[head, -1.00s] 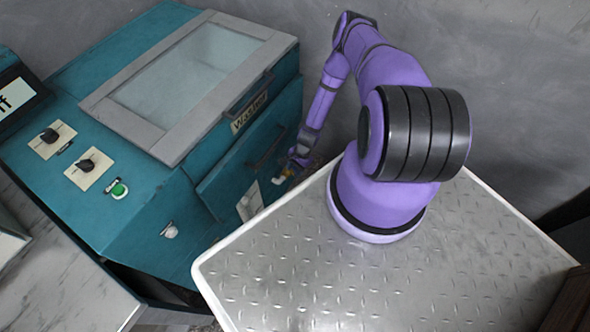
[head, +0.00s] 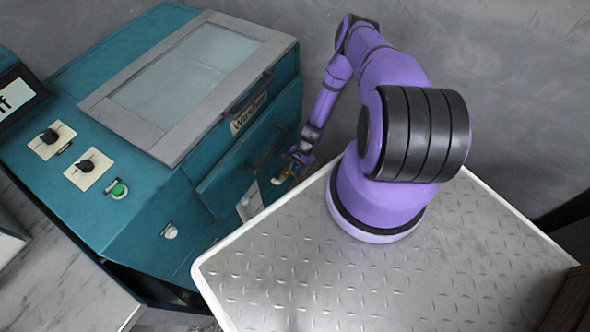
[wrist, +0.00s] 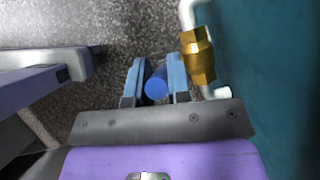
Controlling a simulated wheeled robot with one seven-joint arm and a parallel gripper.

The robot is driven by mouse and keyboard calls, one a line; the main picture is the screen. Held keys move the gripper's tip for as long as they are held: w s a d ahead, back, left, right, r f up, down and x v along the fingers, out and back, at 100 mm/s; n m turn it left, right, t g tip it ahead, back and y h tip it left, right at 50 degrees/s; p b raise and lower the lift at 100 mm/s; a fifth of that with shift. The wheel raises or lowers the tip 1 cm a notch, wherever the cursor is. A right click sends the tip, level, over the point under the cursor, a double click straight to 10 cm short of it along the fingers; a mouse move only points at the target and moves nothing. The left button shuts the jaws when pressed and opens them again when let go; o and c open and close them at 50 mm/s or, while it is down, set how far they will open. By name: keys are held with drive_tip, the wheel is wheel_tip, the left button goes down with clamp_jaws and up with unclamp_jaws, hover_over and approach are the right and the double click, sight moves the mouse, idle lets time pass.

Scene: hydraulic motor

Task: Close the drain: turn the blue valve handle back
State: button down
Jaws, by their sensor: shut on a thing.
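The blue valve handle (wrist: 156,84) shows in the wrist view as a round blue end between the two fingers of my gripper (wrist: 157,78). My gripper is shut on it; the fingers hide part of the handle. The brass valve body (wrist: 198,56) sits just right of the fingers, on a white pipe (wrist: 188,14) along the teal machine. In the head view my gripper (head: 296,164) is small, low beside the machine's front, near the brass valve (head: 288,172). The handle's exact angle is hard to tell there.
The teal washer (head: 150,225) fills the left, with a grey-framed glass lid (head: 190,80), knobs and a green button (head: 118,190). Its side wall (wrist: 270,80) is close on the right in the wrist view. My metal-plated base top lies in front.

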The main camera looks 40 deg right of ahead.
drive_tip(key=shift+w+d+g+y, duration=0.2)
drive_tip(key=shift+d+g+y, duration=0.1)
drive_tip(key=shift+d+y, duration=0.45)
drive_tip(key=shift+a, duration=0.1)
drive_tip(key=c, duration=1.1)
unclamp_jaws()
drive_tip(key=shift+r, duration=0.1)
drive_tip(key=v, duration=1)
drive_tip(key=shift+d+r, duration=0.25)
drive_tip(key=shift+d, duration=0.05)
